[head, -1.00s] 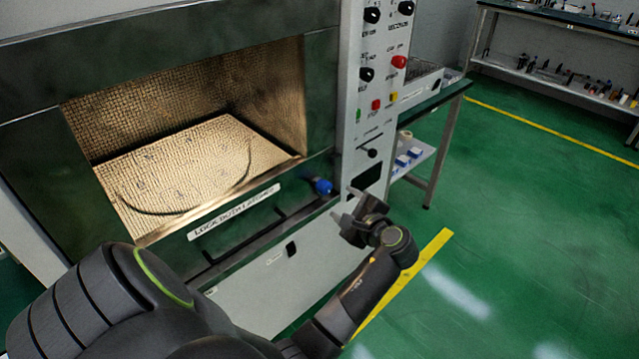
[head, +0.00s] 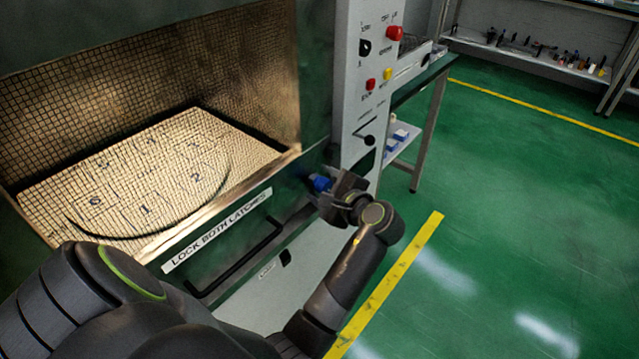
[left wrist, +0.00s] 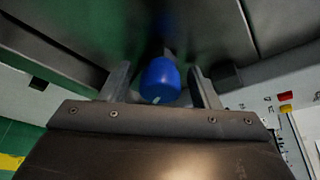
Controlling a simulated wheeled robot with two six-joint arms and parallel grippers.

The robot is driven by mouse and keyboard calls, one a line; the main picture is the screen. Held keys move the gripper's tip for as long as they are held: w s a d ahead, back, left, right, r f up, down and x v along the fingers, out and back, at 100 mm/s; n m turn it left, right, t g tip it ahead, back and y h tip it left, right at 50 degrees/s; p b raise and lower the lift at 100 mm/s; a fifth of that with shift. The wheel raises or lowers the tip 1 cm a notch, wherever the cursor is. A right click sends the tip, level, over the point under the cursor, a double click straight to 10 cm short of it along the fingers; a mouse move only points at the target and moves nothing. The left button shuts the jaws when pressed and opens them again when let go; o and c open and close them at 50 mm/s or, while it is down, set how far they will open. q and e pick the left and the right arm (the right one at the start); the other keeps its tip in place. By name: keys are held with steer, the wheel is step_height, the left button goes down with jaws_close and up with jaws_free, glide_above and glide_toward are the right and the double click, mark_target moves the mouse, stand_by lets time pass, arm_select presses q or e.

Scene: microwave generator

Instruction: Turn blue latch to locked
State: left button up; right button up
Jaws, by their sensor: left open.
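The blue latch (head: 320,183) sits on the front of the microwave generator, at the right end below the chamber opening. My left gripper (head: 328,190) is open at the latch, and its fingers partly hide it in the head view. In the left wrist view, the blue latch (left wrist: 159,80) shows as a rounded blue knob between the two open fingers of my left gripper (left wrist: 160,88). Gaps show on both sides of the knob. A small pale mark is on the knob's lower end. My right gripper is not in view.
A label reading "LOCK BOTH LATCHES" (head: 217,232) and a dark handle bar (head: 235,262) lie left of the latch. A control panel (head: 362,100) with knobs and buttons rises above it. Green floor (head: 510,230) is clear to the right.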

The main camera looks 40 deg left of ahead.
arm_select(q)
steer(key=shift+c, duration=1.1)
steer(key=c, duration=0.7)
